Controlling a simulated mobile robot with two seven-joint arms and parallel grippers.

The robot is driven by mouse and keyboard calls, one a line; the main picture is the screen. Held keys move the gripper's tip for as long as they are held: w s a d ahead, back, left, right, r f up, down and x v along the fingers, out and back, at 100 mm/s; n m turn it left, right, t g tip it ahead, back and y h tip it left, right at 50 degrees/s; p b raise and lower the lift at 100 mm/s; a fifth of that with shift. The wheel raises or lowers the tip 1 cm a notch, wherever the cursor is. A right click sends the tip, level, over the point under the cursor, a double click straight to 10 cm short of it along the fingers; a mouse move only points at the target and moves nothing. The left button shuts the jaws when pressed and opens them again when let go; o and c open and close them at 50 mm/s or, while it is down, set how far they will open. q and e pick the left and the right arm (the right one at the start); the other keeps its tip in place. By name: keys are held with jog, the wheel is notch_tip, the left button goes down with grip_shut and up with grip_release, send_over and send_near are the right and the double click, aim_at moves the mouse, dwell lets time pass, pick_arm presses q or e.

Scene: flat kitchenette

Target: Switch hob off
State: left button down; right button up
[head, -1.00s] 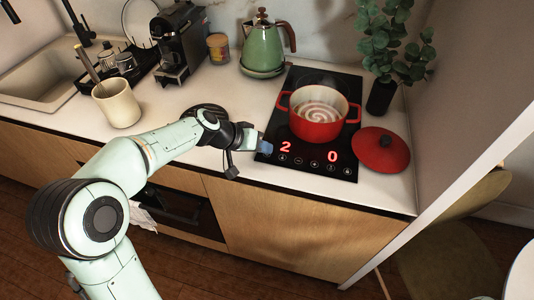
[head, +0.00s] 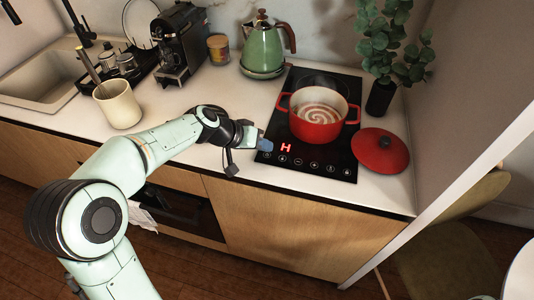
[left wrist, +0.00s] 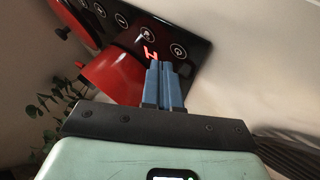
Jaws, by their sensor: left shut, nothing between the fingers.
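The black hob (head: 318,158) is set in the white counter. Its display shows one red H (head: 285,147) at the left; the right of the display is dark. A row of touch icons runs along the front edge. A red pot (head: 318,128) with a pale swirled content stands on the hob. My left gripper (head: 263,144) is shut and empty, with its blue fingertips at the hob's front left corner. In the left wrist view the fingertips (left wrist: 165,70) are beside the H and near the power icon (left wrist: 178,50); I cannot tell whether they touch. My right gripper is not in view.
A red lid (head: 381,151) lies on the counter right of the hob. A plant in a dark vase (head: 380,97) stands behind it. A green kettle (head: 263,50) is at the back left, and a cream crock (head: 117,104) is farther left. The counter's front left part is clear.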

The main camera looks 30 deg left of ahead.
aim_at(264, 156)
pick_arm(q)
notch_tip(264, 156, up, 6)
jog(key=p, duration=0.3)
jog(key=shift+p, duration=0.3)
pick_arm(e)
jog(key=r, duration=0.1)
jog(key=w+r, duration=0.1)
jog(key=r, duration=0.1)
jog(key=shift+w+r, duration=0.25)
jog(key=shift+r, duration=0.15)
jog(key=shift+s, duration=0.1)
